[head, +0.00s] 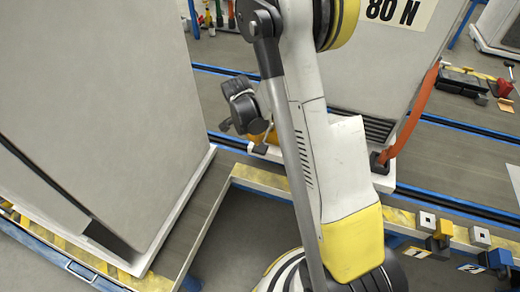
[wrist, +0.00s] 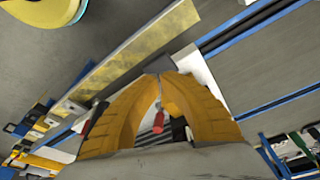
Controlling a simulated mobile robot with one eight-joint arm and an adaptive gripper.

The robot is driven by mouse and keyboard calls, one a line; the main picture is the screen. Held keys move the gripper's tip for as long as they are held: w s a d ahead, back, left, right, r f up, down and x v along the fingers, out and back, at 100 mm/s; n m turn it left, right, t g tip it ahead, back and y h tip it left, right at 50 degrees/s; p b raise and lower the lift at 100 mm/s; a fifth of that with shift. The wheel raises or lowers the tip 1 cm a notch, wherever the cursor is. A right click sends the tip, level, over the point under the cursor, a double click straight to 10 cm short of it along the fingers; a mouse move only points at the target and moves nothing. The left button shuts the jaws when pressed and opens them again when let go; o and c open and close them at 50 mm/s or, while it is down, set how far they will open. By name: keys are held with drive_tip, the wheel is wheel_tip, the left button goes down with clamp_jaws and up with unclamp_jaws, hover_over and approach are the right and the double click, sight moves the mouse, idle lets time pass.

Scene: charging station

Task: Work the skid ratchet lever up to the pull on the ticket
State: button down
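My gripper (wrist: 159,76) shows in the wrist view as two orange-yellow fingers with their tips close together. In the head view my gripper (head: 264,136) is partly hidden behind my arm, low at the left of the white skid (head: 383,182). A small red piece with a greyish upper end (wrist: 158,122) shows between the fingers in the wrist view. I cannot tell whether it is the ratchet lever or whether the fingers touch it. An orange-red strap (head: 412,115) runs down to a dark fitting on the skid. The ticket (head: 394,11) reads 80 N.
A tall grey cabinet (head: 90,100) fills the left of the head view. A yellow rail (head: 260,181) runs along the front, with coloured blocks (head: 440,235) at the right. Blue-edged tracks cross the floor behind. Tools (head: 475,80) lie at the upper right.

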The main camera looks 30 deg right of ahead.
sight(258, 150)
drive_tip(key=shift+b+x, duration=1.25)
drive_tip(key=shift+x, duration=1.3)
wheel_tip(258, 150, down, 3)
drive_tip(key=shift+r+b, duration=0.15)
drive_tip(key=shift+b, duration=1.1)
drive_tip(key=shift+f, duration=0.9)
drive_tip(key=shift+a+r, duration=0.1)
drive_tip(key=shift+a, duration=0.05)
drive_tip(key=a, duration=0.1)
drive_tip(key=a+r, duration=0.1)
drive_tip(key=shift+s+a, duration=0.35)
